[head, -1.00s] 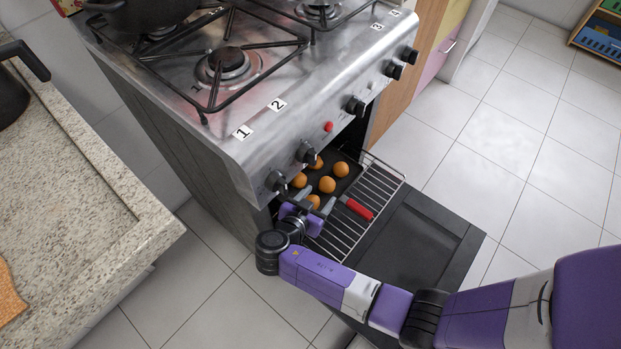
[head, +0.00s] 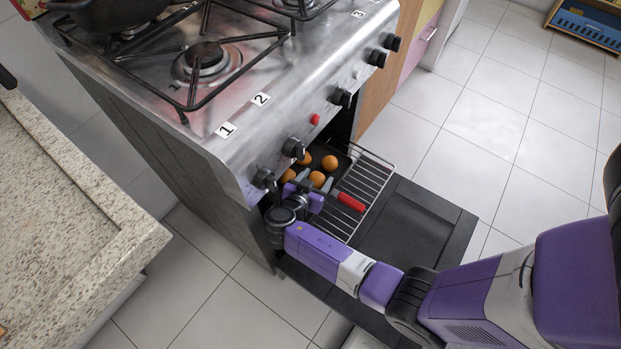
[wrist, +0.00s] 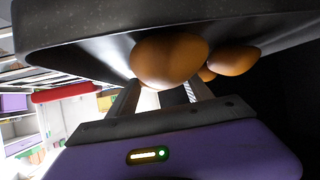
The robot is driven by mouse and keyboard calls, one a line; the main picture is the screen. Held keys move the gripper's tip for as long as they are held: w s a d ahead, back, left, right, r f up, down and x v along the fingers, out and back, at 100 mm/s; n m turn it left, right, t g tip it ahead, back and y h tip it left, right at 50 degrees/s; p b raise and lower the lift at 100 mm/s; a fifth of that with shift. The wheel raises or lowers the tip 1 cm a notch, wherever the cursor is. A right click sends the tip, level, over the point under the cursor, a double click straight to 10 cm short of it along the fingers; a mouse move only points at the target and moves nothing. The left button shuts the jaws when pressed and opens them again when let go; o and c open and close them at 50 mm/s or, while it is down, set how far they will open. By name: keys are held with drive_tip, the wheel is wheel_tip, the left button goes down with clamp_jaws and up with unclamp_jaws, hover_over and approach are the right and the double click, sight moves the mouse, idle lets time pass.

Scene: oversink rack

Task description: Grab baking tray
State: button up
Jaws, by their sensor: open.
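The dark baking tray (head: 342,166) holds several round orange-brown buns (head: 330,162) and sits partly inside the open oven, on the pulled-out wire rack. My gripper (head: 315,183) is at the tray's front, its two grey fingers apart and pointing toward the oven. In the wrist view, the tray (wrist: 60,42) fills the top, with a large bun (wrist: 168,60) close ahead of the fingers (wrist: 160,98). The fingertips are partly hidden there, and I cannot tell whether they touch the tray. A red handle-like piece (head: 350,202) lies right of my gripper; its attachment is unclear.
The wire rack (head: 372,180) extends over the lowered oven door (head: 405,235). The stove front with black knobs (head: 293,148) overhangs the opening. A granite counter (head: 75,240) stands at left. Tiled floor (head: 490,130) is clear at right.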

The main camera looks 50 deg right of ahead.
clamp_jaws()
drive_tip(key=shift+r, duration=0.2)
idle(0.3)
